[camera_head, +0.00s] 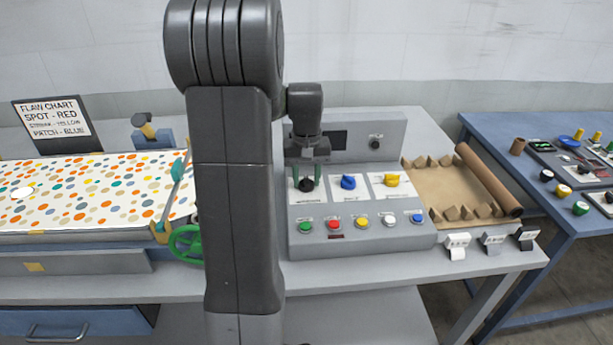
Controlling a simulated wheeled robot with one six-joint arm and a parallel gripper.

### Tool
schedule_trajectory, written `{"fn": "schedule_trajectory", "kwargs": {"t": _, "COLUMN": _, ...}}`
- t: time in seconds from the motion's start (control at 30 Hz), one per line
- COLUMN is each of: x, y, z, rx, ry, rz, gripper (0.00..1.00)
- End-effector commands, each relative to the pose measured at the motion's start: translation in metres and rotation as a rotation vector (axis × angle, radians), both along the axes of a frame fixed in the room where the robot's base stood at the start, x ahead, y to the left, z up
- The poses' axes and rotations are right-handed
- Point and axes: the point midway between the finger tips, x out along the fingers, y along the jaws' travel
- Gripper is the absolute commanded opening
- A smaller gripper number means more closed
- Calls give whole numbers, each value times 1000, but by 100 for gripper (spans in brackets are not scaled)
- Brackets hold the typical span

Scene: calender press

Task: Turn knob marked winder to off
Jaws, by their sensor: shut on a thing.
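The grey control panel (345,236) stands on the table with a row of three knobs on white label plates. My gripper (306,180) points down at the leftmost plate and is shut on the dark leftmost knob (306,185), which its fingers partly hide. The blue knob (348,182) and the yellow knob (392,180) are to the right of it, clear of the gripper. The plate lettering is too small to read, so I cannot tell which knob is marked winder or how the held knob is set.
Several coloured push buttons (333,224) line the panel's front, below the knobs. A small black knob (376,143) is on the back panel. A spotted sheet (90,195) lies left, brown paper (440,185) right. A blue table (567,215) stands far right.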

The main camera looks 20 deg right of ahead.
Motion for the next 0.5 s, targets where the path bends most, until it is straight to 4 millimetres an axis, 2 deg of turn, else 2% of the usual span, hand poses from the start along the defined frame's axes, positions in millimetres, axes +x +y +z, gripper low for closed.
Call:
{"fn": "schedule_trajectory", "kwargs": {"t": 0.3, "x": 1, "y": 0, "z": 1, "rx": -2, "ry": -3, "rz": 2, "gripper": 14}}
{"fn": "schedule_trajectory", "kwargs": {"t": 0.33, "x": 1, "y": 0, "z": 1, "rx": -2, "ry": -3, "rz": 2, "gripper": 43}}
{"fn": "schedule_trajectory", "kwargs": {"t": 0.4, "x": 1, "y": 0, "z": 1, "rx": -1, "ry": -2, "rz": 2, "gripper": 57}}
{"fn": "schedule_trajectory", "kwargs": {"t": 0.5, "x": 0, "y": 0, "z": 1, "rx": -1, "ry": -2, "rz": 1, "gripper": 59}}
